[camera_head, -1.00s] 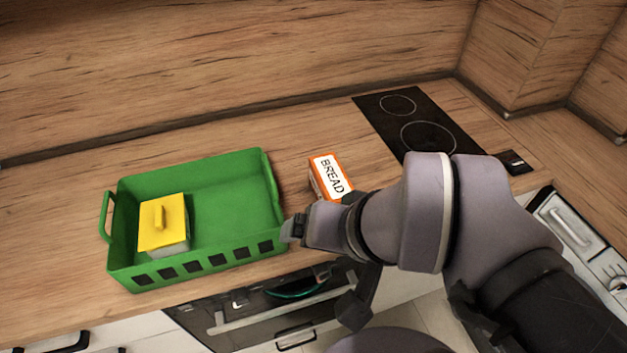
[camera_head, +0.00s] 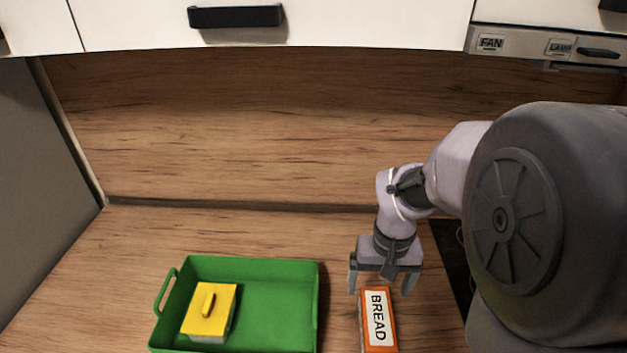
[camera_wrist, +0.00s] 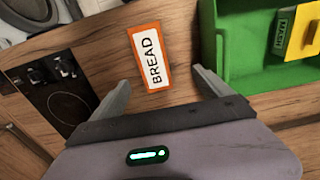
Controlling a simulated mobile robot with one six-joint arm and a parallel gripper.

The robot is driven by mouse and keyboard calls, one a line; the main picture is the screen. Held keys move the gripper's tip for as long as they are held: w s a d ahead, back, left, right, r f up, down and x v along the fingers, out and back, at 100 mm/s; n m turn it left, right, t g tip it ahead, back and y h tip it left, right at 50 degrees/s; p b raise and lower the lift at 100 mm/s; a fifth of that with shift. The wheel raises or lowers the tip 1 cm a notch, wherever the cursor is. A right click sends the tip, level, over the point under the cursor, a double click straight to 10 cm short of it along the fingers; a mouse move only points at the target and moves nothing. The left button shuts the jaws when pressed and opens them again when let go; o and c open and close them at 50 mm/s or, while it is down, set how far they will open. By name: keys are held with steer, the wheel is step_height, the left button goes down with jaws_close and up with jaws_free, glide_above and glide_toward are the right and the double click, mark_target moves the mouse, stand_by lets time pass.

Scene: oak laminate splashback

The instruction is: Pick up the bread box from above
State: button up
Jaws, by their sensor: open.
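The bread box (camera_head: 378,320) is orange with a white label reading BREAD. It stands on the wooden counter, right of the green crate. My gripper (camera_head: 382,291) is open and empty, pointing down above the box and slightly towards the back wall from it in the head view. In the wrist view the bread box (camera_wrist: 151,57) shows ahead of the spread fingers (camera_wrist: 160,88), roughly centred between them. The fingers do not visibly touch it.
A green crate (camera_head: 318,300) with a yellow-lidded box (camera_head: 209,309) inside stands to the left. A black hob (camera_head: 452,262) lies to the right, partly behind my arm. White upper cabinets (camera_head: 350,22) hang above. Bare counter (camera_head: 80,300) shows at far left.

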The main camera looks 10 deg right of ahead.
mark_target(375, 327)
steer(key=f+b, duration=0.2)
steer(key=f, duration=0.4)
steer(key=d+f+b, duration=0.1)
steer(key=f+b, duration=0.1)
steer(key=f, duration=0.4)
steer(key=f+b, duration=0.2)
steer(key=f, duration=0.4)
steer(key=shift+s+d+f+b, duration=0.1)
steer(key=shift+d+f+b, duration=0.1)
steer(key=shift+d+b, duration=0.1)
steer(key=shift+r, duration=0.1)
steer(key=shift+r, duration=0.1)
jaws_close()
